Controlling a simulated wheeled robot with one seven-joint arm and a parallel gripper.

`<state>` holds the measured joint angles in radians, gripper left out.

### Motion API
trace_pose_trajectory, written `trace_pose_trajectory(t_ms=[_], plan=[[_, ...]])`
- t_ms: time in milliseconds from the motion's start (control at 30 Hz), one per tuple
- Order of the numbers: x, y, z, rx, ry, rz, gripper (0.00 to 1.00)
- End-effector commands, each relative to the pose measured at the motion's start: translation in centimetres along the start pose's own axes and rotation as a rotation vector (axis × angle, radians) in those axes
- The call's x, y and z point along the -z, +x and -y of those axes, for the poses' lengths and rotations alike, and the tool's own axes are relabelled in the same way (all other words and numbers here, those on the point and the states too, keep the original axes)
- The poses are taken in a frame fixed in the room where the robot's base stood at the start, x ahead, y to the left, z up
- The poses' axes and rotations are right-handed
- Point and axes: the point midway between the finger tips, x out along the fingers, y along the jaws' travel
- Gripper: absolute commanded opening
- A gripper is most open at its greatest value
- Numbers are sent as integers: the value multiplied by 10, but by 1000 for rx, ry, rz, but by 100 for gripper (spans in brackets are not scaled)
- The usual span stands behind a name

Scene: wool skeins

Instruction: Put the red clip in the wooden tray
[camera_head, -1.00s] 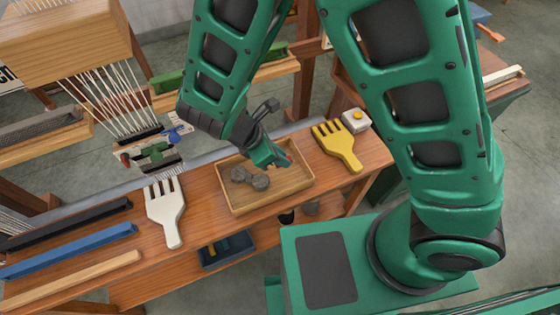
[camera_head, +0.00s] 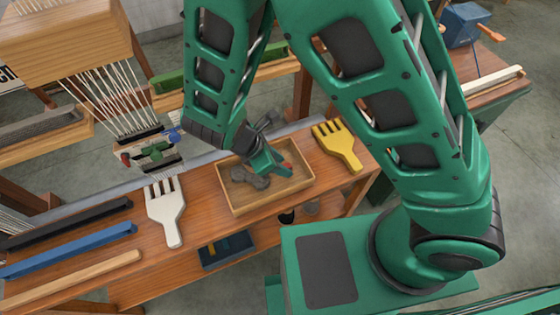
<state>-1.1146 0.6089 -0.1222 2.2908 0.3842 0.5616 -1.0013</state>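The wooden tray (camera_head: 231,205) lies on the bench, with dark grey lumps (camera_head: 248,177) in its left half. My gripper (camera_head: 280,170) points down over the right half of the tray.
A yellow fork-like comb (camera_head: 340,146) lies right of the tray and a white one (camera_head: 165,212) left of it. A loom with threads and small coloured pieces (camera_head: 155,150) stands at the back left. A blue bar (camera_head: 70,250) lies at the far left.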

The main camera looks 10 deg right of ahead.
Motion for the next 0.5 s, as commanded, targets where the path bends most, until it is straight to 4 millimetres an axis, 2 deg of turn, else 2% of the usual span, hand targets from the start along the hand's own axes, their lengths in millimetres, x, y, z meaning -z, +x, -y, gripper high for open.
trace_pose_trajectory(t_ms=[167,267,500], plan=[[-1,-9,0,-1,0,-1,35],[-1,-23,-1,-2,1,-3,35],[-1,-72,-1,-3,2,-3,35]])
